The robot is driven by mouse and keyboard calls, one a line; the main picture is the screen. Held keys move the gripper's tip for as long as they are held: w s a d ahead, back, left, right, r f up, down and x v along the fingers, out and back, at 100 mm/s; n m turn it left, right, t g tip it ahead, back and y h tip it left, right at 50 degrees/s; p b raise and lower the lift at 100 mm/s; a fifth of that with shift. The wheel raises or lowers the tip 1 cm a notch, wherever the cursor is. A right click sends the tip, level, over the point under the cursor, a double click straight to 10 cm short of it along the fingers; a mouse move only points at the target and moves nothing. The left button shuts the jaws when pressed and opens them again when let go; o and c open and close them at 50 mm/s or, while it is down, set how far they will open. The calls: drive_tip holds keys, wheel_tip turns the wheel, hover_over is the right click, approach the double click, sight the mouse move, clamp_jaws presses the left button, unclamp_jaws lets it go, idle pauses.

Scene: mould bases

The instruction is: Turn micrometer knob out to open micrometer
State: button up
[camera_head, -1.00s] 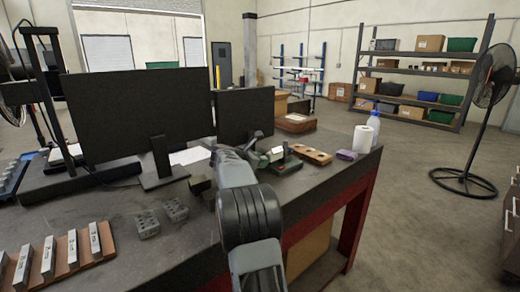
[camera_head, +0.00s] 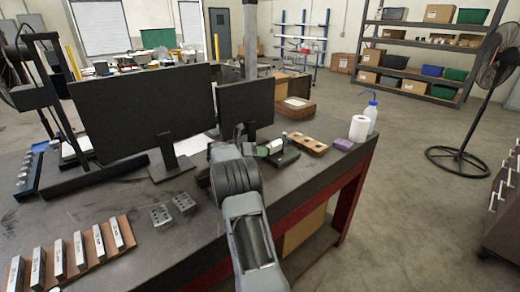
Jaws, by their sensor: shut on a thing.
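The micrometer (camera_head: 275,147) is small in the head view. It appears to sit in a stand with a dark green base (camera_head: 285,158) on the workbench, just right of my gripper. My gripper (camera_head: 244,137) is at the far end of my grey arm, in front of the smaller monitor. It is shut on what looks like the micrometer's knob end. The knob and the fingertips are too small and partly hidden by my arm, so the gap of the micrometer cannot be read.
Two black monitors (camera_head: 146,112) stand behind my arm. A wooden block with holes (camera_head: 308,144), a purple item (camera_head: 343,144), a paper roll (camera_head: 359,128) and a bottle (camera_head: 372,115) are to the right. Metal blocks (camera_head: 160,216) and a rack of bars (camera_head: 75,252) lie left.

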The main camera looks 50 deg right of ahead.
drive_tip(key=n+g, duration=0.1)
drive_tip(key=n, duration=0.1)
drive_tip(key=shift+n+p, duration=0.3)
drive_tip(key=shift+p, duration=0.1)
drive_tip(key=shift+n+g+h, duration=0.6)
drive_tip(key=shift+n+g, duration=0.1)
drive_tip(key=shift+n, duration=0.5)
drive_tip(key=o, duration=0.9)
